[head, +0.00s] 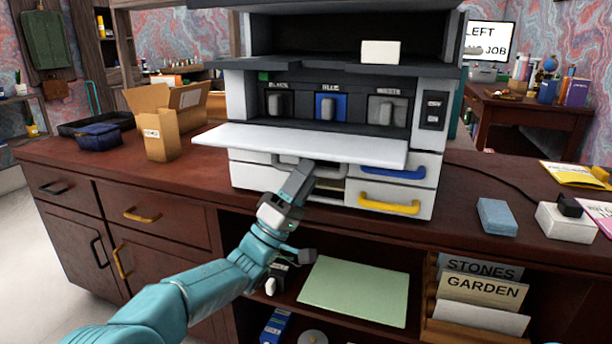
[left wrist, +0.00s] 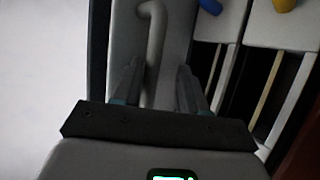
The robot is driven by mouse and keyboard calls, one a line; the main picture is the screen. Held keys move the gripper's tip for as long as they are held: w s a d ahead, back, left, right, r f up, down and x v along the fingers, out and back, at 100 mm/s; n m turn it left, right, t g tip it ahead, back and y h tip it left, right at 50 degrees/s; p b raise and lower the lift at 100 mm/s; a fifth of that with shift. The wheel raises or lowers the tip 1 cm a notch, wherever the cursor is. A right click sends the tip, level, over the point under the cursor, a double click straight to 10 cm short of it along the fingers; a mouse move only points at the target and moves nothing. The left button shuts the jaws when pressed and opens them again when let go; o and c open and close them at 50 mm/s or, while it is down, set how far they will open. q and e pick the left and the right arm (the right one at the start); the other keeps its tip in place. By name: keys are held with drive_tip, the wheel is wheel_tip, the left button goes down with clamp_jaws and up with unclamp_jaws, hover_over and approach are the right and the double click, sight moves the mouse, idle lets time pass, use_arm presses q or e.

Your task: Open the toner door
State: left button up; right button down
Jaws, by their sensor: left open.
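The toner door (head: 305,143) is a white panel on the front of the printer. It is swung down and stands out nearly level. Behind it the bay shows a black toner slot (head: 280,98), a blue one (head: 331,106) and a waste one (head: 386,108). My left gripper (head: 303,178) is below the door's front edge, at the drawer fronts. In the left wrist view its open fingers (left wrist: 158,80) are on either side of a grey handle (left wrist: 155,35), apart from it as far as I can tell. The door partly hides that handle in the head view. My right gripper is out of view.
Drawers with a blue handle (head: 393,171) and a yellow handle (head: 389,206) are right of my gripper. A cardboard box (head: 160,135) stands left on the desk. A blue block (head: 497,217) and a white block (head: 565,222) lie right. An open shelf is below.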

use_arm(q)
drive_tip(key=shift+f, duration=0.1)
drive_tip(key=p+v, duration=0.1)
drive_tip(key=v, duration=1.5)
drive_tip(key=shift+p, duration=0.4)
drive_tip(key=shift+f, duration=0.1)
